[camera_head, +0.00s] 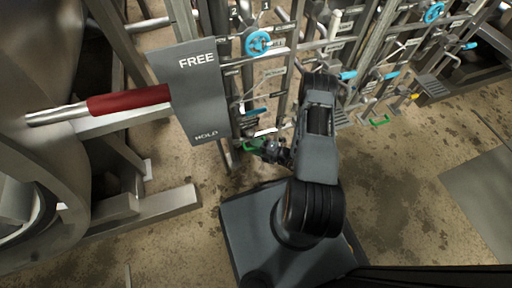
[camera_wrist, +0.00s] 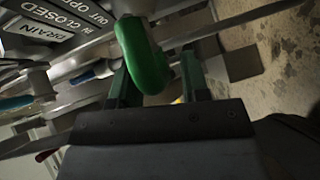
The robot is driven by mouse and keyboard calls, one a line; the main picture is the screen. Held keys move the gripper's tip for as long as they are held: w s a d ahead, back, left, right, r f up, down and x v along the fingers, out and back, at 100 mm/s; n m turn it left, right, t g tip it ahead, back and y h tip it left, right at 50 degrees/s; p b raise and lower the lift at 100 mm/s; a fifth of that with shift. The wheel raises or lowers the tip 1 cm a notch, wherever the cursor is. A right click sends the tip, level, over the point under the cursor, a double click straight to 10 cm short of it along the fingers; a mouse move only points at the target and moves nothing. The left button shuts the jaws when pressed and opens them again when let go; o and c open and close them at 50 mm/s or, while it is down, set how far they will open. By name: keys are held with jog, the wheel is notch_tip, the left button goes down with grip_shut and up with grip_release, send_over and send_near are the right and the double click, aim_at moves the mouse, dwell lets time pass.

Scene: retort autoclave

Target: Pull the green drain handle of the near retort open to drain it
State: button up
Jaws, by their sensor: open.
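The green drain handle (camera_head: 249,146) of the near retort is low on the pipe rack in the head view, partly hidden by my gripper (camera_head: 264,150). My gripper (camera_wrist: 160,80) is open, with one finger on each side of the loop's lower end. I cannot tell whether either finger touches it. A sign (camera_wrist: 62,24) reading DRAIN, IN CLOSED, OUT OPEN is at the upper left of the wrist view.
A second green handle (camera_head: 380,120) sits low on the rack to the right. A grey FREE/HOLD plate (camera_head: 192,95) and a red lever (camera_head: 128,100) are at the left. Blue valve wheels (camera_head: 258,43) and pipes stand behind my gripper. Bare floor (camera_head: 410,190) lies to the right.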

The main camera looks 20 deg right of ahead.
grip_shut()
dwell(0.3)
